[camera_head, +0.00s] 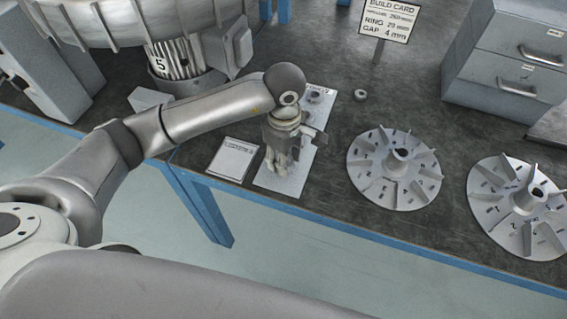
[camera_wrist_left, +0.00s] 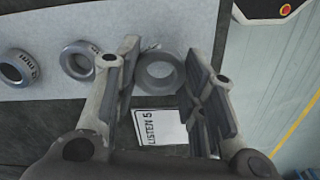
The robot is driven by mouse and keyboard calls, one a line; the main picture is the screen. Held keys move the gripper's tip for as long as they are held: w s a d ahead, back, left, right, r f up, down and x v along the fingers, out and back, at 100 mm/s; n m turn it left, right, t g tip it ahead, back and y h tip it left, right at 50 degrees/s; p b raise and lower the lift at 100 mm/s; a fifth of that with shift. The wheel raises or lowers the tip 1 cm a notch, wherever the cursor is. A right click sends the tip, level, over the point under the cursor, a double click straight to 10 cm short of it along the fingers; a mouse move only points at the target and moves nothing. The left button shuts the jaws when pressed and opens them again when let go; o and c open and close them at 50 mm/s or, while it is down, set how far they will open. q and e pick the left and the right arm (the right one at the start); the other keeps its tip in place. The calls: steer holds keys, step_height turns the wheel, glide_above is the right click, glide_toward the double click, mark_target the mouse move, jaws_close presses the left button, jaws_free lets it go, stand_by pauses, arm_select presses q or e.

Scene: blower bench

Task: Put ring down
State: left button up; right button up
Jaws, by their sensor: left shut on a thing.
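My left gripper (camera_head: 278,166) reaches down over the near end of the pale mat (camera_head: 298,184) on the bench. In the left wrist view its two fingers (camera_wrist_left: 160,66) are closed on a grey ring (camera_wrist_left: 159,74), one finger on each side. I cannot tell whether the ring touches the mat. Two more grey rings, one in the middle (camera_wrist_left: 78,60) and one at the far left (camera_wrist_left: 19,68), lie on the mat in the wrist view. My right gripper is not in view.
A card marked LISTEN 5 (camera_wrist_left: 163,127) lies beside the mat. Another small ring (camera_head: 361,95) lies on the dark bench. Two bladed impellers (camera_head: 394,169) (camera_head: 519,207) are to the right. A build card (camera_head: 389,18), grey drawers (camera_head: 513,53) and a large blower (camera_head: 158,22) stand behind.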

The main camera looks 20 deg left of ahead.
arm_select(q)
step_height(320, 180, down, 2)
steer(key=shift+f, duration=0.2)
steer(key=shift+a, duration=0.1)
steer(key=shift+f+b, duration=0.25)
steer(key=shift+b, duration=0.3)
steer(key=o, duration=1.2)
steer(key=shift+r, duration=0.1)
